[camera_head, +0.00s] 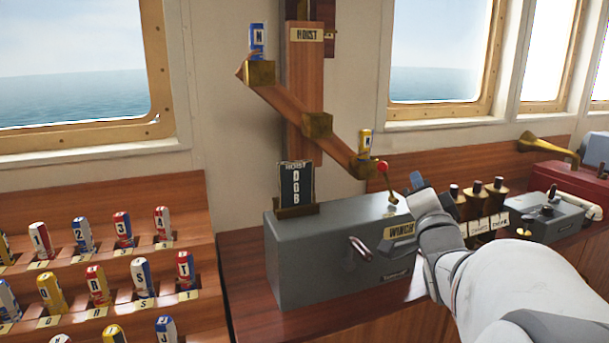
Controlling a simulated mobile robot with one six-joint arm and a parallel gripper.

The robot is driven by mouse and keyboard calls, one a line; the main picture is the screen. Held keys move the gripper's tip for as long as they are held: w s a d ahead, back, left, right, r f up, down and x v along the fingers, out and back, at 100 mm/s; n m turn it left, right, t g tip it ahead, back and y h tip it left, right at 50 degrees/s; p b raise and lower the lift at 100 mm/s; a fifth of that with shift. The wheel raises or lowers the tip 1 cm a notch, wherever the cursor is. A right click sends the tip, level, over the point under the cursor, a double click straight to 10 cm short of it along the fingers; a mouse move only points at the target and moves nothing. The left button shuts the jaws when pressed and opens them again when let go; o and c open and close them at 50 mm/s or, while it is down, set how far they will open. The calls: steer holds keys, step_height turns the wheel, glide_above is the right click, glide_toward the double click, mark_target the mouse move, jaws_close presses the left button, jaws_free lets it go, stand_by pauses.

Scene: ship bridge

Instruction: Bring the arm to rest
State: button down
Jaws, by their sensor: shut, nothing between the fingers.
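My arm (515,285) reaches in from the lower right, a white body with grey joints. I cannot tell how far apart the gripper and the lever are. The wrist overlaps the right end of the winch box in the picture.
A wooden hoist beam (305,105) slants above the box, with a blue can (257,40) and a yellow can (365,143) on it. A rack of labelled cans (110,230) stands left. Brass levers (476,200) and a grey box (548,215) are right.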

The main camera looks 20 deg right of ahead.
steer(key=a+f+n+g+y+p, duration=0.1)
steer(key=a+n+g+p, duration=0.1)
steer(key=a+g+p, duration=0.1)
steer(key=s+a+f+n+g+y+p, duration=0.1)
steer(key=a+f+n+g+p, duration=0.1)
steer(key=a+g+p, duration=0.1)
steer(key=s+a+f+n+g+y+p, duration=0.1)
steer(key=a+f+n+g+p, duration=0.1)
steer(key=a+p, duration=0.3)
steer(key=shift+s+a+f+n+g+y, duration=0.15)
steer(key=shift+n+g+y, duration=0.25)
steer(key=shift+g, duration=0.5)
steer(key=s+a+f+n+g+y+p, duration=0.1)
steer(key=s+a+n+g+y+p, duration=0.1)
steer(key=s+a+n+g+p, duration=0.4)
steer(key=s+a+n+g, duration=0.2)
steer(key=s+a, duration=0.3)
steer(key=s, duration=0.3)
steer(key=shift+f+y, duration=0.3)
steer(key=shift+y, duration=0.1)
steer(key=shift+a, duration=0.1)
